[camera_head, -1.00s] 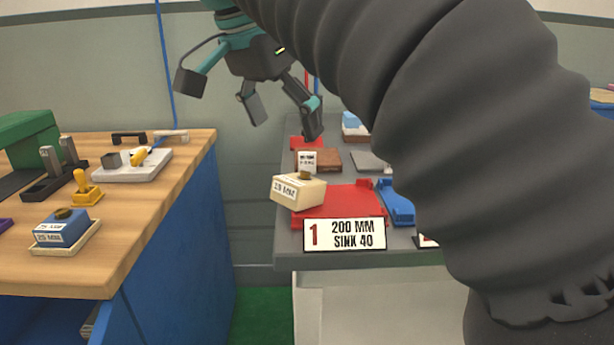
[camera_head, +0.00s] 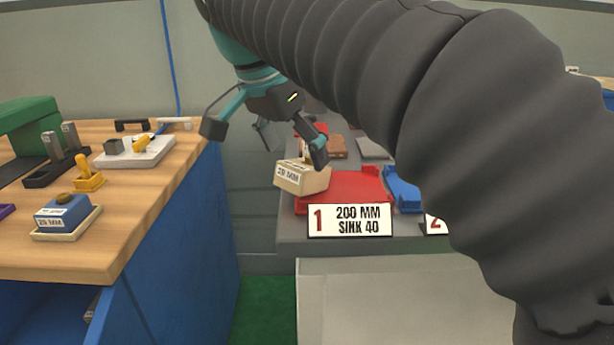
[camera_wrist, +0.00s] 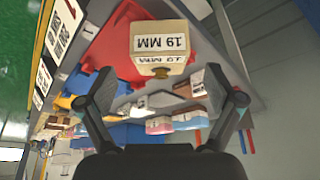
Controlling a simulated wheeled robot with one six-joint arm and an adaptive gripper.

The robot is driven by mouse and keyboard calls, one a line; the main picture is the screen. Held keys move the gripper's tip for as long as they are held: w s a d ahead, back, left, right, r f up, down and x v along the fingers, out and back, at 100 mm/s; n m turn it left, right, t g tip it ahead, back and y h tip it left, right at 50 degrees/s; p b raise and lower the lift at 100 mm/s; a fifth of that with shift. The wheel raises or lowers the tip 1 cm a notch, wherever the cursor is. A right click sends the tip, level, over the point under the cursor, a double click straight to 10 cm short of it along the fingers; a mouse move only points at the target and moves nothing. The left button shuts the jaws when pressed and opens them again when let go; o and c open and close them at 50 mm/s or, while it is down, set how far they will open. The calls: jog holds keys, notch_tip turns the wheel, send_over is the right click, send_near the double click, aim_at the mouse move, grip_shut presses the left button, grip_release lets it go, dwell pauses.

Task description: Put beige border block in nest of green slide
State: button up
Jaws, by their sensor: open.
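The beige block (camera_head: 302,178) is at the left end of the red slide (camera_head: 350,187) on the grey table and looks slightly tilted. In the wrist view the block (camera_wrist: 160,45) shows a "19 MM" label and a small brown knob. My gripper (camera_head: 266,140) is open and empty; its right finger overlaps the block in the head view. In the wrist view my gripper (camera_wrist: 164,90) has its fingers spread, with the block ahead between and beyond the tips. I cannot make out a green slide for certain.
A sign reading "1 200 MM SINK 40" (camera_head: 350,220) stands at the table's front edge. A blue slide (camera_head: 403,192) lies right of the red one. The wooden bench (camera_head: 120,235) at left holds a blue block (camera_head: 62,213) and a green object (camera_head: 25,125). My arm hides the right side.

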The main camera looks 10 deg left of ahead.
aim_at(301, 165)
jog(key=x, duration=0.4)
jog(key=shift+w+d+f+b, duration=0.1)
jog(key=shift+w+b, duration=0.05)
jog(key=shift+b, duration=0.15)
jog(key=c, duration=1.4)
